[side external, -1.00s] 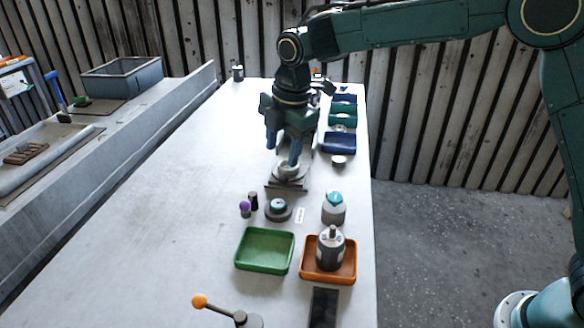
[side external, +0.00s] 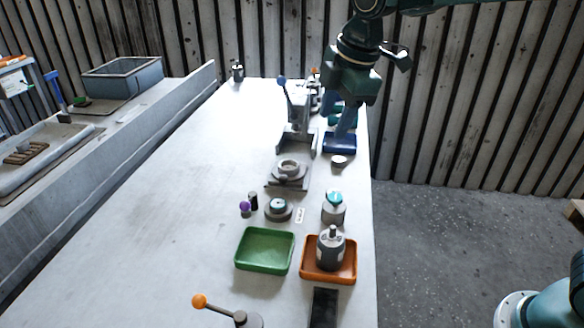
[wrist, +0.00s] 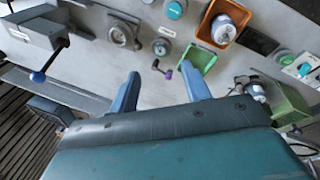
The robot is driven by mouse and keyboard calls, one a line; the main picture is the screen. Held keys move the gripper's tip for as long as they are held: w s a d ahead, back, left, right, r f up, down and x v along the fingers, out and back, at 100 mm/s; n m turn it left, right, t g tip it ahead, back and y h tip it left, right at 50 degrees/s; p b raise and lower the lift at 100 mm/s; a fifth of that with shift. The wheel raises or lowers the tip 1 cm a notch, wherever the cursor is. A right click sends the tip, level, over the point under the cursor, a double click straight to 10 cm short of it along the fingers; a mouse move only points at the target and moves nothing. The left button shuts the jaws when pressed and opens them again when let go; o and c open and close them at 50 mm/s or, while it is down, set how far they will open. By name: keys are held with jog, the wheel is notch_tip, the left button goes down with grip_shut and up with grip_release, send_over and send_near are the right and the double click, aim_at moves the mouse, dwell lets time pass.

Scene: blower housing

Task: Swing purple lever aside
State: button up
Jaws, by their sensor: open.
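The purple lever (side external: 245,208) is a small dark lever with a purple ball end, on the white table left of a round grey dial with a teal centre (side external: 278,207). In the wrist view the lever's purple ball (wrist: 168,75) shows far off, between my fingers in the picture. My gripper (side external: 345,132) is open and empty, above the blue bin at the right table edge, well behind and right of the lever. Its two blue fingers also show wide apart in the wrist view (wrist: 160,71).
A green tray (side external: 238,266) and an orange tray (side external: 352,277) holding a dark bottle stand in front of the lever. A teal-topped container (side external: 333,208) is to the right. A grey press with a blue-ball handle (side external: 297,112) stands behind. The table's left side is clear.

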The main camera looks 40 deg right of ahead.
jog(key=s+d+r+m, duration=0.2)
jog(key=s+d+m, duration=0.1)
jog(key=s, duration=0.2)
jog(key=shift+d+t, duration=0.2)
jog(key=shift+t, duration=0.1)
jog(key=shift+r, duration=0.1)
jog(key=s+d+f+m, duration=0.1)
jog(key=s+d+m, duration=0.1)
jog(key=s+m, duration=0.2)
jog(key=s+d+f+m+t, duration=0.1)
jog(key=s+d+m, duration=0.2)
jog(key=s, duration=0.7)
jog(key=s+d+f+m+t, duration=0.1)
jog(key=s+d+m, duration=0.1)
jog(key=s+m, duration=0.3)
jog(key=shift+s+d+f+h, duration=0.25)
jog(key=shift+s+d+h, duration=0.05)
jog(key=shift+s, duration=0.95)
